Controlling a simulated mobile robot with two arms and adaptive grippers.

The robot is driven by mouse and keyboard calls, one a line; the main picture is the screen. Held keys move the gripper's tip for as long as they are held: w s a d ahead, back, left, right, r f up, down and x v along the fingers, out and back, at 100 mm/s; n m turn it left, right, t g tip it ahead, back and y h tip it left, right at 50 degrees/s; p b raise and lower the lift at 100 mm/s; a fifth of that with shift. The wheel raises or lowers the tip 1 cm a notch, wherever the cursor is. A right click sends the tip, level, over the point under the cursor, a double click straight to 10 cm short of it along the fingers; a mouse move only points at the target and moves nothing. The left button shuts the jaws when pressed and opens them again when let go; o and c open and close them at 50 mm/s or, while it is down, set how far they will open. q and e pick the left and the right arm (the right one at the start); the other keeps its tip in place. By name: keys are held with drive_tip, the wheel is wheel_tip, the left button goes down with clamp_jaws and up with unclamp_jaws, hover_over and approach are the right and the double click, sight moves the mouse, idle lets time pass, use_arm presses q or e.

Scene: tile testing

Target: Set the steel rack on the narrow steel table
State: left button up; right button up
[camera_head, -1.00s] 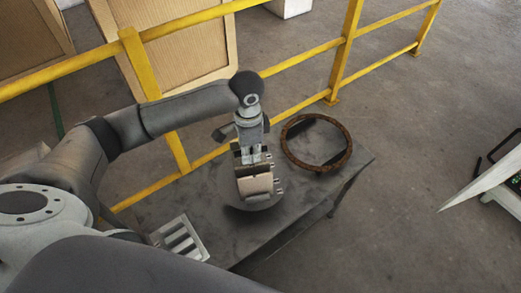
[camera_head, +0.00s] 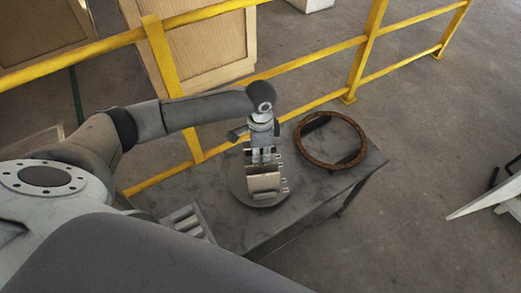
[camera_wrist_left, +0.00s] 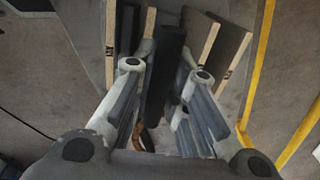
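The narrow steel table (camera_head: 285,222) is dark grey and stands beside the yellow railing. My left gripper (camera_head: 262,155) points down over it. Directly below its fingers is the steel rack (camera_head: 265,183), with a pale top face and small pins at its right side. In the left wrist view, the fingers (camera_wrist_left: 163,85) are closed on both sides of a dark upright bar (camera_wrist_left: 166,65) of the rack, between dark slabs with tan edges. The rack overlaps a round grey disc (camera_head: 245,192); I cannot tell whether it touches it. My right gripper is not in view.
A rusty ring (camera_head: 358,158) lies on the table's right end. A pale slotted tray (camera_head: 187,224) is at the near left end. The yellow railing (camera_head: 300,57) runs behind, with wooden panels beyond. A white object (camera_head: 490,195) stands at the far right; the floor between is clear.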

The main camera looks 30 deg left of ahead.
use_arm(q)
drive_tip(key=o, duration=0.4)
drive_tip(key=shift+r, duration=0.15)
wheel_tip(320, 180, up, 12)
idle(0.3)
idle(0.5)
